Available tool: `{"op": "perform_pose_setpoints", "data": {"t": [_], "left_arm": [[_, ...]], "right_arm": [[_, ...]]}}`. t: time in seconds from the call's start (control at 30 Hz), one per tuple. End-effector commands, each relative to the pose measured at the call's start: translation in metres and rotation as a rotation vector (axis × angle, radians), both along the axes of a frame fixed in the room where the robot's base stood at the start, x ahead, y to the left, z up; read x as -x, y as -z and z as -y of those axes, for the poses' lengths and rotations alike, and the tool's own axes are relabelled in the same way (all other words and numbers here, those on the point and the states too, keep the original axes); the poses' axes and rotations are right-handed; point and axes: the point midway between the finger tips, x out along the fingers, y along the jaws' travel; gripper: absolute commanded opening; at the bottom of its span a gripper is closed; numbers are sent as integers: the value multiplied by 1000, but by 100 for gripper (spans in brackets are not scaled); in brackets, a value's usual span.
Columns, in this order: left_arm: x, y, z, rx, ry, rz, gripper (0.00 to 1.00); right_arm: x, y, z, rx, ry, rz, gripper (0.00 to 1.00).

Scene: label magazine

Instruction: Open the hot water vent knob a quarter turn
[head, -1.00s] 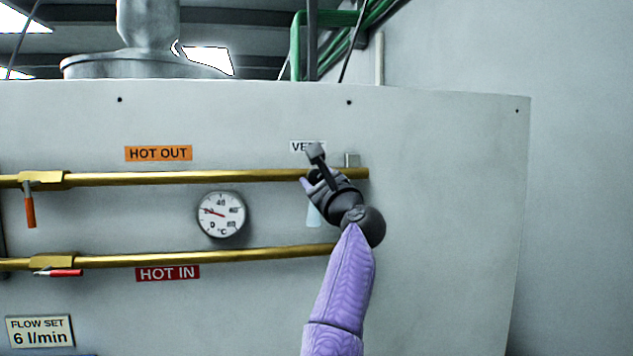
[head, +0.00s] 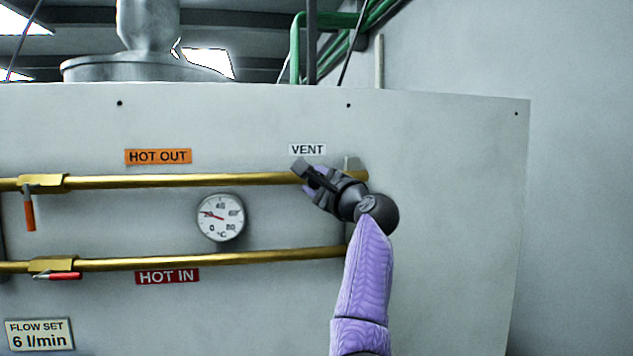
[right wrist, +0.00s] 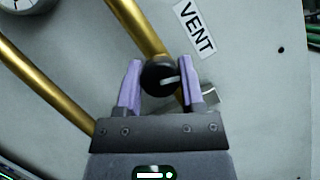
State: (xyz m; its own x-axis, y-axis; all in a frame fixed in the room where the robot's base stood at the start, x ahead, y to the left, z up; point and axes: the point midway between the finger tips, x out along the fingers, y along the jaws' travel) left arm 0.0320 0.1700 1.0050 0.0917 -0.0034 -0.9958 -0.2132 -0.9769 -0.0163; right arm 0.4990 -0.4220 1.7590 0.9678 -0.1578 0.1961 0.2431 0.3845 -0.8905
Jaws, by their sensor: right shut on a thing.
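The hot water vent knob (right wrist: 160,77) is a round black knob with a pale pointer line, on the brass HOT OUT pipe (head: 180,181) near its right end. In the right wrist view it sits between the two lilac fingers of my right gripper (right wrist: 160,88), which is shut on it. In the head view my right gripper (head: 318,182) covers the knob, just below the VENT label (head: 307,150). The label also shows in the right wrist view (right wrist: 196,28). My left gripper is not in view.
A dial gauge (head: 221,217) sits between the upper pipe and the lower HOT IN pipe (head: 200,259). An orange-handled valve (head: 30,205) and a red-handled valve (head: 58,275) are at the left. The panel right of the pipes is bare.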

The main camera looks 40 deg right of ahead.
Motion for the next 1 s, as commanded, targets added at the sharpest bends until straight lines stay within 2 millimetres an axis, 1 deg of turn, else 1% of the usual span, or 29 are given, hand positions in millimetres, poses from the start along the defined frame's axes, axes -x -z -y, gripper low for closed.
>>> {"op": "perform_pose_setpoints", "data": {"t": [0.27, 0.3, 0.37, 0.4, 0.47, 0.77, 0.87, 0.97, 1.0], "left_arm": [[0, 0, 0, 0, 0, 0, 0], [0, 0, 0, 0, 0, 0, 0], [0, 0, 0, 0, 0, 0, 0], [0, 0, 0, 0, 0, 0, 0], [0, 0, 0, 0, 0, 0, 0], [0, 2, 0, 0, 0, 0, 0], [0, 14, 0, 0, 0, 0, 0], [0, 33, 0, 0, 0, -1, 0], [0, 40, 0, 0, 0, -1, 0]], "right_arm": [[0, 0, 0, 0, 0, -1, 0], [0, 0, 0, 0, 0, -1, 51], [0, 0, 0, 0, 0, -1, 64], [0, 0, 0, 0, 0, -1, 72], [0, 0, 0, 0, 0, -1, 84], [2, 1, 0, 1, 1, 1, 84], [13, 6, -2, 2, 1, 4, 84], [34, 15, -5, 4, 4, 4, 84], [44, 17, -7, 4, 4, 4, 84]]}}
